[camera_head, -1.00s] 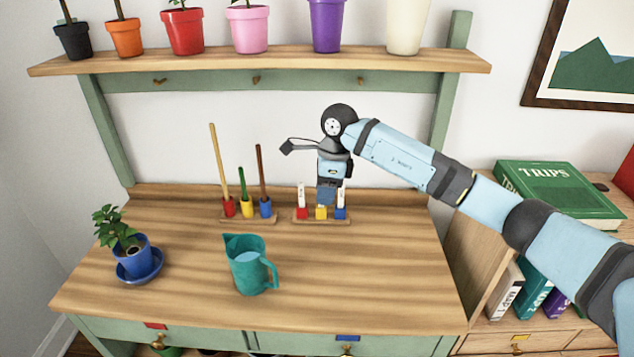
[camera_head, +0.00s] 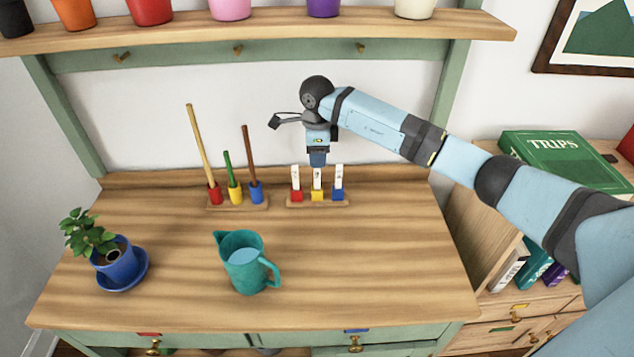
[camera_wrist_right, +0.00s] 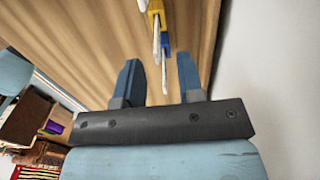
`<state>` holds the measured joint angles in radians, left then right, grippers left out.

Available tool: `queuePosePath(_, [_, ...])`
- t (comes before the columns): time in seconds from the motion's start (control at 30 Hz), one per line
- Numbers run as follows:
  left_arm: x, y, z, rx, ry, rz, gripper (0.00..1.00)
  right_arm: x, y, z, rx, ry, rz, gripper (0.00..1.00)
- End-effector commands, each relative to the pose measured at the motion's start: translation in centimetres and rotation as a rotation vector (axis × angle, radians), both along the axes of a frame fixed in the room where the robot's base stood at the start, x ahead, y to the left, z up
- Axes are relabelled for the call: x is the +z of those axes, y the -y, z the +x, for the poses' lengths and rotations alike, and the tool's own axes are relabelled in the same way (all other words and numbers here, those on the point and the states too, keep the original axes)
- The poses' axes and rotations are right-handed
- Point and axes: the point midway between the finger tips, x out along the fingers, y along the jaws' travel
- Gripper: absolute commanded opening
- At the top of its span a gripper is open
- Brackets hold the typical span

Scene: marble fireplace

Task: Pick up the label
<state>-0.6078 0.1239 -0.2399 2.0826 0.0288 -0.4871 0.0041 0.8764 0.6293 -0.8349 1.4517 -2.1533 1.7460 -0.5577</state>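Three white labels stand upright in coloured blocks on a small wooden rack (camera_head: 318,204) at the back of the desk: the red-block label (camera_head: 295,177), the yellow-block label (camera_head: 317,179) and the blue-block label (camera_head: 339,177). My right gripper (camera_head: 318,163) points down at the top of the middle, yellow-block label; contact cannot be told. In the right wrist view its two fingers (camera_wrist_right: 157,65) are apart with nothing clamped. The blue-block label (camera_wrist_right: 164,72) and yellow-block label (camera_wrist_right: 157,42) show beyond and between the fingertips there. My left gripper is not in view.
A rack with coloured blocks holding sticks (camera_head: 238,205) stands left of the labels. A teal pitcher (camera_head: 245,265) and a potted plant (camera_head: 115,262) stand nearer the front. A shelf of pots (camera_head: 270,32) hangs above. The desk front right is clear.

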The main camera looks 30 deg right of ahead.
Motion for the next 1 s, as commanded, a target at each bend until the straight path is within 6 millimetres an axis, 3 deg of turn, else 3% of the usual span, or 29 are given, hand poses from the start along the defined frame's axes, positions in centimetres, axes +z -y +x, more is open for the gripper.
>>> queuePosePath(0.17, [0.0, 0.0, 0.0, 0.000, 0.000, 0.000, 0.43, -1.0, -0.1, -0.1, 0.000, -0.001, 0.000, 0.35])
queuePosePath(0.5, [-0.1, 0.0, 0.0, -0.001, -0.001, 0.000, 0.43, -5.4, -0.2, -0.4, 0.001, 0.000, 0.001, 0.35])
queuePosePath(0.7, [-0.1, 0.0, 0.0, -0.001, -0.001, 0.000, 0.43, -5.5, -0.2, -0.4, 0.001, 0.000, 0.001, 0.35])
queuePosePath(0.73, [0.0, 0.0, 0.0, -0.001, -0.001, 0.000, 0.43, -5.5, -0.2, -0.4, 0.001, 0.000, 0.001, 0.33])
queuePosePath(0.87, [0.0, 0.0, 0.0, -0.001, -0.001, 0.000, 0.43, -5.5, -0.2, -0.4, 0.001, 0.000, 0.000, 0.03])
queuePosePath(1.0, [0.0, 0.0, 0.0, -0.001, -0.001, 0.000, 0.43, -5.5, -0.2, -0.4, 0.001, 0.000, 0.000, 0.00])
